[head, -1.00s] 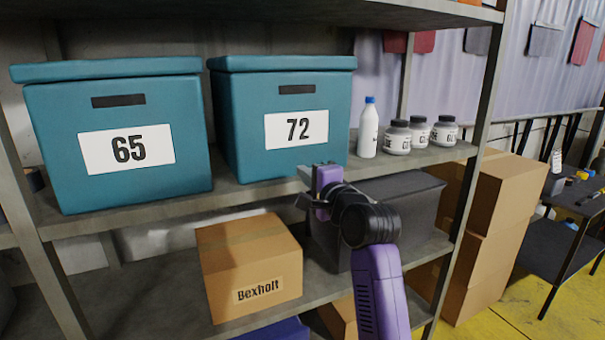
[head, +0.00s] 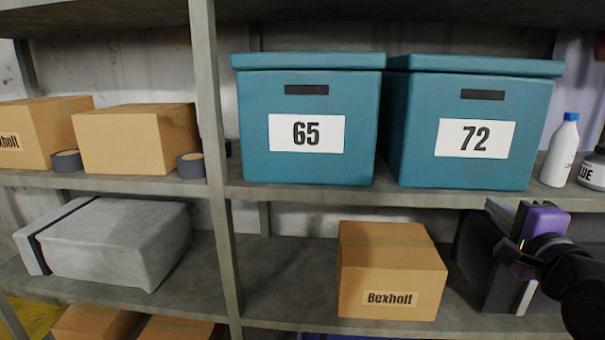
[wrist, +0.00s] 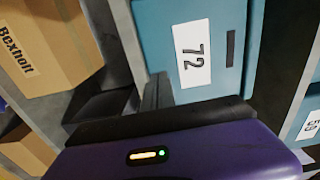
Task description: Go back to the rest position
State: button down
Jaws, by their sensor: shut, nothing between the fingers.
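My gripper (head: 497,214) is at the right of the head view, in front of the shelf below the teal box 72 (head: 530,105). Its purple body and part of my dark arm show at the right edge. The gripper is shut and holds nothing. In the wrist view the purple gripper body fills the bottom, and its dark fingers (wrist: 155,92) point toward box 72 (wrist: 222,30), which appears turned on its side.
Teal box 65 (head: 260,120) stands left of box 72. A Bexholt carton (head: 392,262) and a dark case (head: 475,255) are on the lower shelf. A white bottle (head: 561,155) stands right of box 72. A shelf post (head: 210,120) divides the rack.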

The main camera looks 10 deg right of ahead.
notch_tip(320, 180, up, 4)
jog(key=s+n+t+h, duration=0.2)
jog(key=s+n, duration=0.1)
jog(key=n, duration=0.2)
jog(key=s+a+f+n+t+y, duration=0.1)
jog(key=s+a+f+n, duration=0.55)
jog(key=f, duration=0.25)
jog(key=s+a+f+n+y, duration=0.2)
jog(key=s+a+f+n, duration=0.3)
jog(key=s+a+f, duration=0.3)
jog(key=s+a+f+n+g+y, duration=0.1)
jog(key=s+a+f+g, duration=0.1)
jog(key=s, duration=0.5)
jog(key=s+a+f+n+g+y, duration=0.1)
jog(key=s+a+f+n, duration=0.1)
jog(key=s+a+f, duration=0.2)
jog(key=s+a+f+n+g+y, duration=0.1)
jog(key=s+a+f+g+y, duration=0.1)
jog(key=s+f, duration=0.6)
jog(key=s+a, duration=0.1)
jog(key=s, duration=0.2)
jog(key=shift+f+g, duration=0.2)
jog(key=shift+g, duration=0.1)
jog(key=shift+s+n, duration=0.1)
jog(key=shift+n, duration=0.15)
